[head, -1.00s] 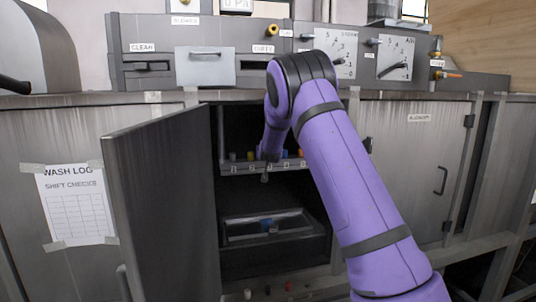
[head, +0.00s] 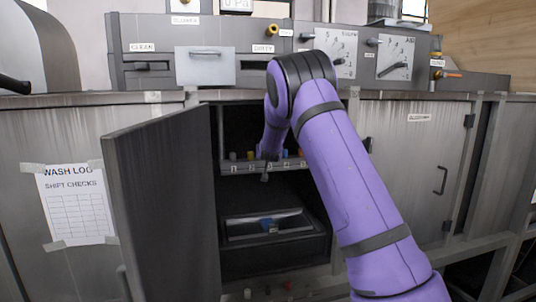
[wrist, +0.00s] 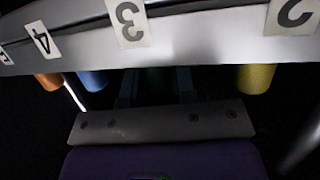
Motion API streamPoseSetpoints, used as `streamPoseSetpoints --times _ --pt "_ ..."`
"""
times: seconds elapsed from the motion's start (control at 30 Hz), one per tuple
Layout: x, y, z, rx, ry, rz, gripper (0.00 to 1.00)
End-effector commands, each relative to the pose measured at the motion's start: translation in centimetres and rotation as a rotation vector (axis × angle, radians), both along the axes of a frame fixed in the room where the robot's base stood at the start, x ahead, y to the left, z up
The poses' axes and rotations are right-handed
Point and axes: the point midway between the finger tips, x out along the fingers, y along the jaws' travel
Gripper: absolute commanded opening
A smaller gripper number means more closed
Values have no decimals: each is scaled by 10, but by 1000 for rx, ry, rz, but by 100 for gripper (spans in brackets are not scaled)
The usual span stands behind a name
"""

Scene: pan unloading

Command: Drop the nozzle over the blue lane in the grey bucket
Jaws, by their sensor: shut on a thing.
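My gripper's fingers (wrist: 157,88) show in the wrist view, closed around a dark green nozzle (wrist: 155,78) at the rack's label 3. It is very dark there, and the nozzle's lower part is hard to see. In the head view my purple arm reaches into the open cupboard and hides most of my gripper at the rack. A dark grey bucket (head: 275,255) stands below the rack.
The numbered rack (head: 262,166) also holds yellow (wrist: 257,78), blue (wrist: 92,80) and orange (wrist: 47,80) nozzles close to my fingers. The cupboard door (head: 160,205) stands open at left. Several small things (head: 288,286) lie below the bucket.

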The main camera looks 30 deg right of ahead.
Motion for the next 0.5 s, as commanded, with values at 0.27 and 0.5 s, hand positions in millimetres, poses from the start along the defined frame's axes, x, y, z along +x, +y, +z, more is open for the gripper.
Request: streamPoseSetpoints --times 0.27,0.5 --pt "0 0 4 0 -1 0 0" --pt "0 0 7 0 -1 0 0"
